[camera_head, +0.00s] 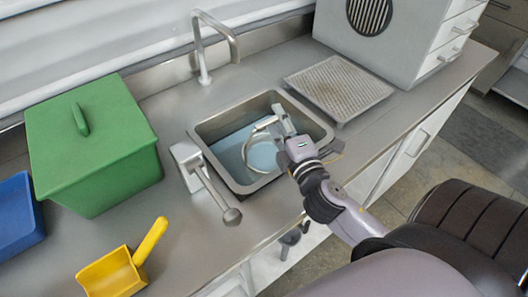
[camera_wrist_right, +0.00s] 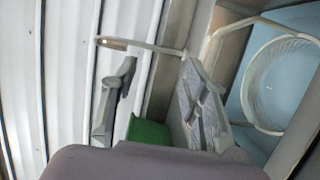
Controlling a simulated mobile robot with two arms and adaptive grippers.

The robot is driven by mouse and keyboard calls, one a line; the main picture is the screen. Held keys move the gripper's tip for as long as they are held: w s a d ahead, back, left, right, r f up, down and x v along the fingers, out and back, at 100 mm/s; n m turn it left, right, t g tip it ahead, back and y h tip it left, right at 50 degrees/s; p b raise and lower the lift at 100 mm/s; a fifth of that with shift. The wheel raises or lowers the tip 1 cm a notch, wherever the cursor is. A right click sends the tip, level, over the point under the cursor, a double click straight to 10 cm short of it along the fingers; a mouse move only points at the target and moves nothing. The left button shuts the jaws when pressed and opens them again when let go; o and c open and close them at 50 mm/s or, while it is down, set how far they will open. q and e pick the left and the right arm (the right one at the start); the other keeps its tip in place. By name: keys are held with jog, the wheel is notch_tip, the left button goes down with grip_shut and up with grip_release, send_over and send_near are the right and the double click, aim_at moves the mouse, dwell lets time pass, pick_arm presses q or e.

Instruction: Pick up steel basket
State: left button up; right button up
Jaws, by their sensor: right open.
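The steel basket (camera_head: 248,148) is a pale round wire basket with a thin rim, sitting in the sink (camera_head: 203,133) over blue water. In the right wrist view the basket (camera_wrist_right: 283,88) shows at the right edge, with its mesh side visible. My right gripper (camera_head: 303,130) is open over the right side of the sink and hides part of the basket. In the wrist view its fingers (camera_wrist_right: 155,78) are apart, and the basket lies to the right, outside them. I cannot tell whether a finger touches the basket. My left gripper is not in view.
A tap (camera_head: 205,50) stands behind the sink. A metal lever with a knob (camera_head: 232,215) is at its front left. A green lidded box (camera_head: 95,140), blue bin (camera_head: 15,215) and yellow scoop (camera_head: 112,275) are left. A ridged drain tray (camera_head: 340,85) and grey cabinet (camera_head: 415,35) are right.

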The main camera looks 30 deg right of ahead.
aim_at(269, 120)
notch_tip(269, 120, down, 7)
jog(key=b, duration=0.3)
jog(key=p+x, duration=0.1)
jog(key=x, duration=0.3)
jog(key=p+x, duration=0.1)
jog(key=x, duration=0.1)
jog(key=shift+w+r+p, duration=0.3)
jog(key=shift+p, duration=0.05)
jog(key=shift+w, duration=0.1)
jog(key=shift+c, duration=0.4)
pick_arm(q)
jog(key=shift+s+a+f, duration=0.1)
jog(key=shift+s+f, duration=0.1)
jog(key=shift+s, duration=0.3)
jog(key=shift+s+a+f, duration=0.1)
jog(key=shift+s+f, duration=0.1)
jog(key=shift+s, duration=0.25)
pick_arm(e)
grip_shut()
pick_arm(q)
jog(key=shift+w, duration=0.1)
pick_arm(e)
jog(key=shift+r, duration=0.1)
